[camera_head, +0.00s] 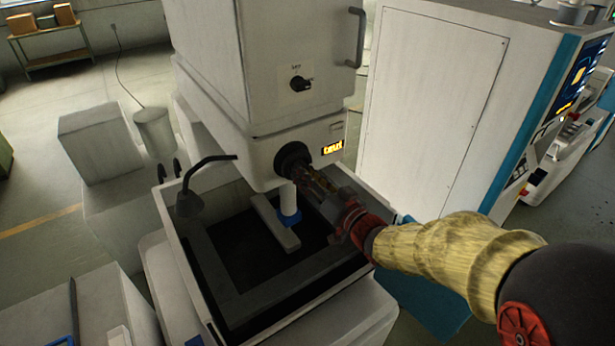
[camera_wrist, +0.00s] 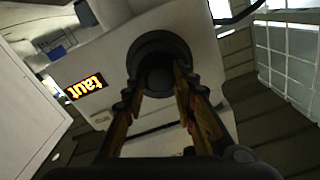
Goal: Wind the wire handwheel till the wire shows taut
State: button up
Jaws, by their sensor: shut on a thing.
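The black wire handwheel (camera_head: 292,158) is on the lower front of the white machine head. In the wrist view the handwheel (camera_wrist: 160,52) is a dark round knob straight ahead. My gripper (camera_head: 310,175) reaches it from the lower right, and in the wrist view its two fingers (camera_wrist: 162,82) close around the knob's middle. The gripper is shut on the handwheel. A small lit display (camera_head: 332,147) right of the wheel shows orange letters; in the wrist view this display (camera_wrist: 86,87) reads "taut". The far side of the wheel is hidden.
A black rotary switch (camera_head: 301,84) sits higher on the machine head, with a grey door handle (camera_head: 356,38) above right. Below is an open work tank (camera_head: 196,278) with a black bent lamp (camera_head: 190,203) at its left. A white cabinet (camera_head: 430,110) stands close on the right.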

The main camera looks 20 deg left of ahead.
jog(key=shift+m, duration=1.1)
jog(key=o, duration=1.2)
jog(key=shift+c, duration=0.2)
jog(key=shift+d, duration=0.1)
jog(key=v, duration=1.2)
